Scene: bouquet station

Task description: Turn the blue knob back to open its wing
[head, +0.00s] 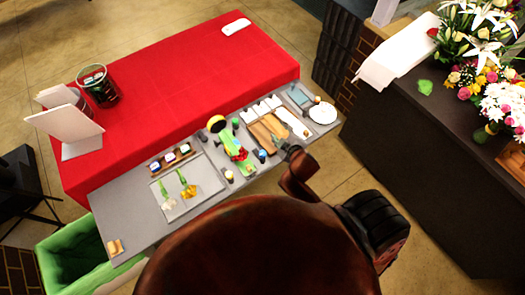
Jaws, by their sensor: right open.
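The pieces are too small for me to tell whether one is the blue knob, and I cannot make out a wing. A small dark blue item (260,155) stands near the middle of the worktop, just left of my right gripper. My right gripper (280,144) is open and empty, above the worktop by the wooden board (267,130). My left gripper is not in view.
A pale tray (187,190) holds a few stems. A white plate (322,113) is at the right end. A red table (190,80) lies behind, and a dark counter (430,150) with flowers stands right.

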